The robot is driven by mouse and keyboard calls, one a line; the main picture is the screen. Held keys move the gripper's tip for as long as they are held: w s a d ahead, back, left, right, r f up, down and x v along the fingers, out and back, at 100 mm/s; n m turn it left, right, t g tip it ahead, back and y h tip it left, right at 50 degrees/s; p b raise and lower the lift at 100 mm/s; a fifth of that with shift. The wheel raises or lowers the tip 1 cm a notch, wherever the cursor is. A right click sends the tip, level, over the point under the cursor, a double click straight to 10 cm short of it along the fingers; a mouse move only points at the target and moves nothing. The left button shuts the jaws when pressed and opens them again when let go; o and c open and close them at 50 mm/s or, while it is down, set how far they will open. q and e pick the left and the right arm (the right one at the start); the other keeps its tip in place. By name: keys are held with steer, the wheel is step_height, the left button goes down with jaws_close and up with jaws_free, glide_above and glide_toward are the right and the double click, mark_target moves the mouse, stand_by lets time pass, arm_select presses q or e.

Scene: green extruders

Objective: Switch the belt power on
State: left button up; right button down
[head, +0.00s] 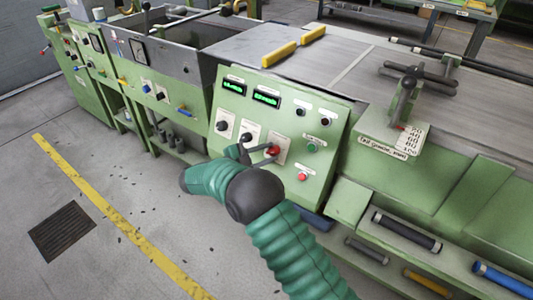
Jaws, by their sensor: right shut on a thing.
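The green control panel (318,130) faces me in the head view, with two lit green displays, several knobs and several buttons. A red rotary switch (273,150) sits on a pale plate (284,148) in its lower row. My right gripper (263,157) is at this switch, shut on it. The arm and hand partly hide the lower left of the panel. Two dark knobs, one at the far left (222,127) and one in the middle (246,138), are beside the red switch. My left gripper is out of view.
A red button (302,177) and a green button (311,148) are right of the hand. A grey belt table (375,85) with yellow blocks (279,54) extends behind the panel.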

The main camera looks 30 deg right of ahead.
steer(key=shift+f, duration=0.1)
steer(key=c, duration=1.1)
jaws_free()
steer(key=shift+a, duration=0.1)
steer(key=shift+a, duration=0.3)
steer(key=shift+s+a+r+p, duration=0.2)
steer(key=shift+a+r+p, duration=0.4)
steer(key=shift+a, duration=2.05)
steer(key=shift+s+a+r+p, duration=0.2)
steer(key=shift+a+p, duration=0.75)
steer(key=shift+a, duration=1.7)
steer(key=shift+s+a+r+p, duration=0.15)
steer(key=shift+a+r+p, duration=0.45)
steer(key=shift+a, duration=2.05)
steer(key=shift+f, duration=0.1)
